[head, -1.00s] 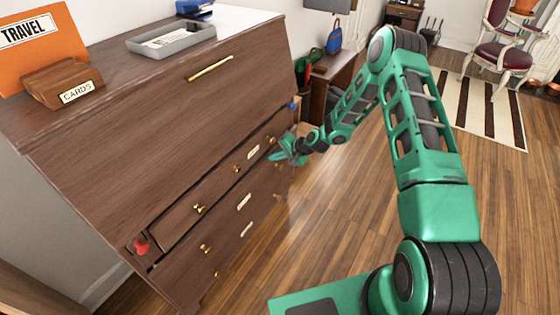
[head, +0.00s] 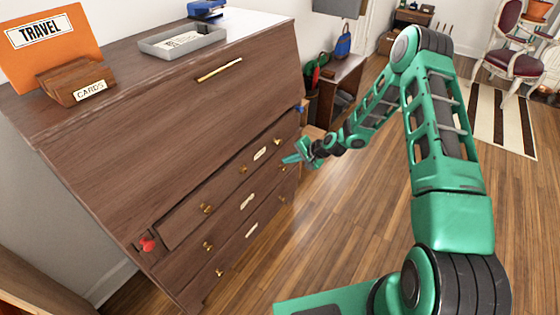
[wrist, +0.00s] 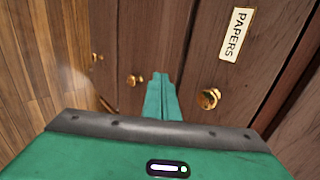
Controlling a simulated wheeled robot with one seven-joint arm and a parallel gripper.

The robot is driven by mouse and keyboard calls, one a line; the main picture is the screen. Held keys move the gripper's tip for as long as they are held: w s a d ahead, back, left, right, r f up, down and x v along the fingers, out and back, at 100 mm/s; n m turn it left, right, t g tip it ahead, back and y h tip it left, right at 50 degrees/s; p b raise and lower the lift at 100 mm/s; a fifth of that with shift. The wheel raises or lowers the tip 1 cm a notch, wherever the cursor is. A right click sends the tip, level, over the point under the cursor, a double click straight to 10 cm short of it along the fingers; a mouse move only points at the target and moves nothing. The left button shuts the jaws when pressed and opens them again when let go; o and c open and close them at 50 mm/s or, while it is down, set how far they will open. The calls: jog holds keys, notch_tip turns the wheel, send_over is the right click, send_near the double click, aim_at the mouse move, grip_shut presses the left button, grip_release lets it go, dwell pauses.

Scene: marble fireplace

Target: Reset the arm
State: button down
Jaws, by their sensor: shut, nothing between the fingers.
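My gripper (head: 291,159) is green and shut, with nothing between its fingers. In the head view it is just in front of the right part of the wooden desk's drawers, close to the upper drawer's right brass knob (head: 277,142). In the wrist view the shut fingers (wrist: 161,98) point at the drawer fronts, between two brass knobs. The nearer knob (wrist: 208,98) is to their right, below a label reading PAPERS (wrist: 237,34). I cannot tell whether the fingertips touch the wood.
The desk (head: 150,130) fills the left, with a grey tray (head: 182,40), a cards holder (head: 76,80) and an orange travel folder (head: 52,45) on top. A red knob (head: 148,244) is at its lower left. Open wooden floor (head: 345,220) lies to the right.

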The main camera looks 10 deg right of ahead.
jog(key=s+d+r+n+g+h, duration=0.25)
jog(key=s+d+r, duration=0.65)
jog(key=s+r, duration=0.45)
jog(key=s+d+r+n+g+h, duration=0.15)
jog(key=s+d+r+h, duration=0.25)
jog(key=s+d+r, duration=0.8)
jog(key=s+r+g, duration=0.1)
jog(key=s+r, duration=0.2)
jog(key=s, duration=0.5)
jog(key=s+r+g, duration=0.1)
jog(key=s+r, duration=0.3)
jog(key=s, duration=0.5)
jog(key=s+a+r+m, duration=0.1)
jog(key=s+r, duration=0.2)
jog(key=s, duration=0.5)
jog(key=shift+s+r+g, duration=0.15)
jog(key=shift+s+g, duration=0.2)
jog(key=shift+g, duration=0.05)
